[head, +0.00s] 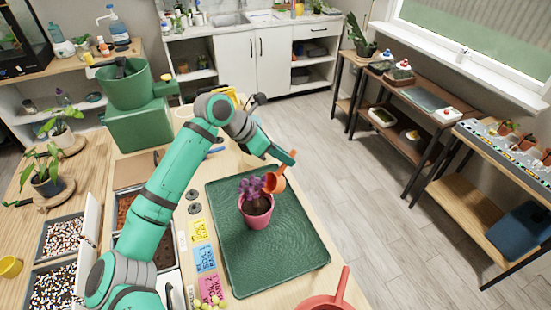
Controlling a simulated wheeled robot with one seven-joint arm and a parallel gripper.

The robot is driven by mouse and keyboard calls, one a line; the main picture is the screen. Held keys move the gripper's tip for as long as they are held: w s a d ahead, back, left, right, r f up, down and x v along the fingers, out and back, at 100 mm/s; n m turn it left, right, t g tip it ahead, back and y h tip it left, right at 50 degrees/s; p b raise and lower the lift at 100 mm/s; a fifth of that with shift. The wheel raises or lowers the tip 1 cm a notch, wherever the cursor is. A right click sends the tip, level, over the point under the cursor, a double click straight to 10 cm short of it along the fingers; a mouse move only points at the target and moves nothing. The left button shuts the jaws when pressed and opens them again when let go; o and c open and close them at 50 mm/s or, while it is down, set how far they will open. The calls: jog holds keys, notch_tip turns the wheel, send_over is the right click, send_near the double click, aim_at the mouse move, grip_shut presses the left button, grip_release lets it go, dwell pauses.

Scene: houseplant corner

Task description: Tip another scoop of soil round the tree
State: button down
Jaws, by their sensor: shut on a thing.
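A small tree with purple leaves (251,187) stands in a pink pot (258,221) with dark soil (258,205) showing inside. The pot is on a dark green ribbed tray (293,260). My gripper (284,163) is shut on an orange scoop (274,183) and holds it just right of the leaves, above the pot's back right rim. The scoop looks tilted. I cannot tell whether soil is in it. The fingertips are small and partly hidden by the scoop.
Bins of speckled material (62,288) and a bin of brown soil (125,208) lie left of the tray. Coloured cards (204,258) line the tray's left edge. A red pan (327,303) is at the front. The tray's right half is clear.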

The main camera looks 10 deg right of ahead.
jog(key=w+d+f+n+g+y, duration=0.1)
jog(key=w+d+f+g+y, duration=0.1)
jog(key=f+y, duration=0.4)
jog(key=shift+d+g+y, duration=0.6)
jog(key=shift+d+y, duration=0.8)
jog(key=shift+y, duration=0.2)
jog(key=shift+s, duration=0.1)
